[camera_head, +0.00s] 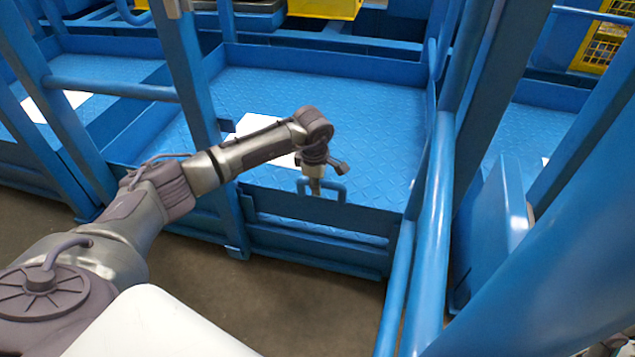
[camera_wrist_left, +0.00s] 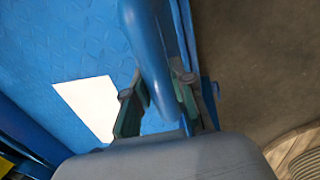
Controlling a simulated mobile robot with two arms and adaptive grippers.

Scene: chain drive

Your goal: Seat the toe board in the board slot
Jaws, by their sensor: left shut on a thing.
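The toe board (camera_head: 365,220) is a blue panel with a looped handle on its top edge, at the front of the blue platform in the head view. My left gripper (camera_head: 316,186) points down and is shut on the handle (camera_head: 342,191). In the wrist view the handle (camera_wrist_left: 147,45) lies between the fingers of my left gripper (camera_wrist_left: 157,102). The board is upright above a lower blue front panel (camera_head: 310,252), where the board slot appears to be. A narrow strip of platform floor shows between them, so the board looks raised. The slot itself cannot be made out. My right gripper is out of view.
A blue post (camera_head: 200,75) stands left of the board and blue rails (camera_head: 430,220) stand right of it. A white sheet (camera_head: 250,124) lies on the platform floor (camera_head: 340,105). Another upright blue panel (camera_head: 490,235) is at right. Bare ground (camera_head: 190,260) lies in front.

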